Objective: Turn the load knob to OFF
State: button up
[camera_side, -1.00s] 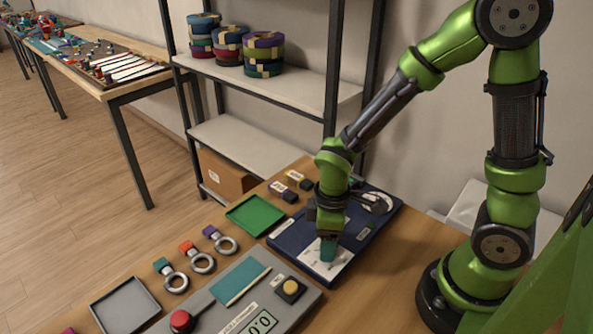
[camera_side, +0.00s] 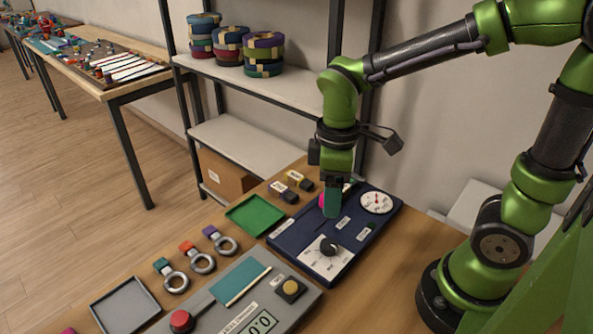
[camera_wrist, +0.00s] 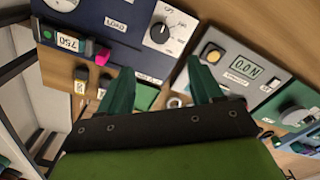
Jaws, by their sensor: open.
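The load knob (camera_side: 330,247) is a dark round knob on a white dial plate on the dark blue panel (camera_side: 290,245). In the wrist view the load knob (camera_wrist: 160,32) shows near the top, beside the LOAD label, with printed marks around it. The print and pointer are too small to read its setting surely. My gripper (camera_side: 332,212) has teal fingers and hangs above the panel, behind the knob and clear of it. In the wrist view my gripper (camera_wrist: 163,82) is open, its fingers apart with nothing between them.
A round white gauge (camera_side: 376,202) and a pink part (camera_wrist: 102,57) are on the panel. A green tray (camera_side: 255,215) lies to its left. A grey unit (camera_side: 215,305) with a red knob, yellow button and display stands in front. Shelving (camera_side: 265,85) stands behind.

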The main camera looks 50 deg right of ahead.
notch_tip(320, 180, up, 4)
jog(key=shift+f, duration=0.1)
dwell(0.4)
jog(key=s+d+r+m+t+y, duration=0.2)
jog(key=m+t, duration=0.5)
jog(key=m, duration=0.4)
notch_tip(320, 180, up, 2)
jog(key=shift+s+d+r, duration=0.25)
jog(key=shift+s+d, duration=0.5)
jog(key=shift+d, duration=0.2)
